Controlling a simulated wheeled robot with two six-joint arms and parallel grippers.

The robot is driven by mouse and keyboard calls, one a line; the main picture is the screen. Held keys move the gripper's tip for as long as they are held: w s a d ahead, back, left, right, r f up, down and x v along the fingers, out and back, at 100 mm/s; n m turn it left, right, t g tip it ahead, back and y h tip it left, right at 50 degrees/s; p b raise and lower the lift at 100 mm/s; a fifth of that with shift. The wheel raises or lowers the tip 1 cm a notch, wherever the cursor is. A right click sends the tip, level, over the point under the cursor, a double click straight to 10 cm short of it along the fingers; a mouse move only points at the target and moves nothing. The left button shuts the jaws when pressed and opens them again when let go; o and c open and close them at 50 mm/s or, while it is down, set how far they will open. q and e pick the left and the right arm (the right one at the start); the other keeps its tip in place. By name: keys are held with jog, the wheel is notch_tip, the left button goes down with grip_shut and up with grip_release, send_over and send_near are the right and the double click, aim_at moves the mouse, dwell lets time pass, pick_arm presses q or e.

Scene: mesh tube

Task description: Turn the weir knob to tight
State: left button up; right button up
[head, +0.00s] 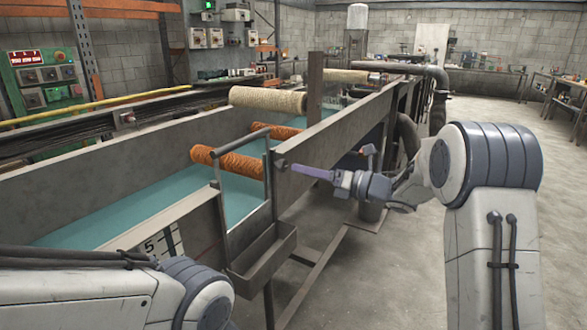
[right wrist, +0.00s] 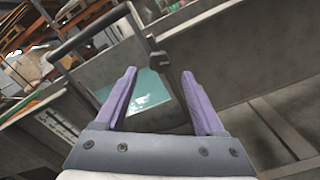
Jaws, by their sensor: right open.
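A small dark knob (head: 281,164) sits on the side wall of the trough, beside the upright frame of the weir. My right gripper (head: 294,168) reaches toward it from the right, its purple fingers close to it in the head view. In the right wrist view the knob (right wrist: 157,60) shows ahead, between the tips of the open gripper (right wrist: 158,74). The fingers hold nothing. Whether they touch the knob I cannot tell. The knob's setting is too small to read. My left arm shows at the lower left of the head view; its gripper is out of view.
The long metal trough (head: 335,132) holds teal water, with orange rollers (head: 240,164) and a pale roller (head: 268,100) across it. A bent metal handle frame (head: 268,185) rises by the knob. A small open box (head: 262,262) hangs below.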

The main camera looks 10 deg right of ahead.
jog(key=v, duration=0.5)
